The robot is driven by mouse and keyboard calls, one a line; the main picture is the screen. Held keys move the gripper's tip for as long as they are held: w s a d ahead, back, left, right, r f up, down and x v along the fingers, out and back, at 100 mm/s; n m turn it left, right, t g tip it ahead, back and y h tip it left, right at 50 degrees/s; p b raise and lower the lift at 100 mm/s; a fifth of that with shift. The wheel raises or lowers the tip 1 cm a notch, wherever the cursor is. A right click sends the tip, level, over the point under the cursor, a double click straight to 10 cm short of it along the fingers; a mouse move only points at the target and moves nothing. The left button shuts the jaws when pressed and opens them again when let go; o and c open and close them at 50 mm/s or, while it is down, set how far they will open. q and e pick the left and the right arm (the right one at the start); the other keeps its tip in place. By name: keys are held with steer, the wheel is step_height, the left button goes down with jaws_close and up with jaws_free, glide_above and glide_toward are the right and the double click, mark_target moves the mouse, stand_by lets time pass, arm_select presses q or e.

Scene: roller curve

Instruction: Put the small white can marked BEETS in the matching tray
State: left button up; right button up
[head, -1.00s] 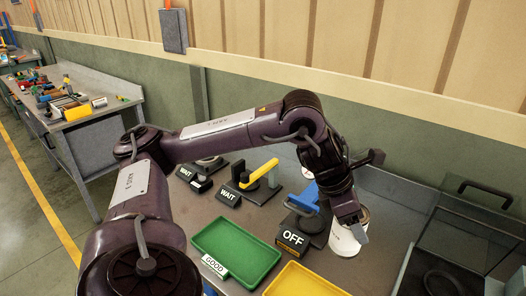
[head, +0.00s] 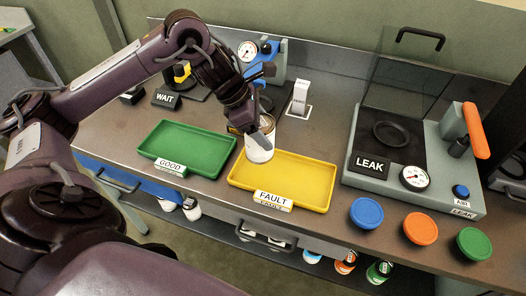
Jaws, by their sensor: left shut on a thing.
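My left gripper (head: 258,127) is shut on a small white can (head: 258,150) with a metal-coloured top. The can is upright or nearly so, in front of the back left corner of the yellow tray (head: 310,172) in the picture. I cannot tell whether it touches the tray. No BEETS lettering is readable on it. The yellow tray's label reads FAULT. A green tray (head: 190,145) labelled GOOD lies to its left, empty. My right gripper is out of view.
A LEAK station (head: 415,165) with an open clear lid and orange lever stands to the right. Blue (head: 366,213), orange (head: 420,228) and green (head: 474,243) round pieces lie along the front edge. A WAIT sign (head: 167,99) and a gauge (head: 248,51) are behind.

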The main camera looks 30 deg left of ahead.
arm_select(q)
step_height(320, 180, down, 3)
steer(key=shift+w+r, duration=0.1)
step_height(320, 180, down, 3)
steer(key=shift+f+p, duration=0.1)
steer(key=shift+p, duration=0.35)
steer(key=shift+f, duration=0.25)
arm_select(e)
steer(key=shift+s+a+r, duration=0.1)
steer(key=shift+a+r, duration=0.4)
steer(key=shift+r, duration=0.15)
arm_select(q)
steer(key=shift+f, duration=0.15)
steer(key=o, duration=1.4)
steer(key=shift+c, duration=0.2)
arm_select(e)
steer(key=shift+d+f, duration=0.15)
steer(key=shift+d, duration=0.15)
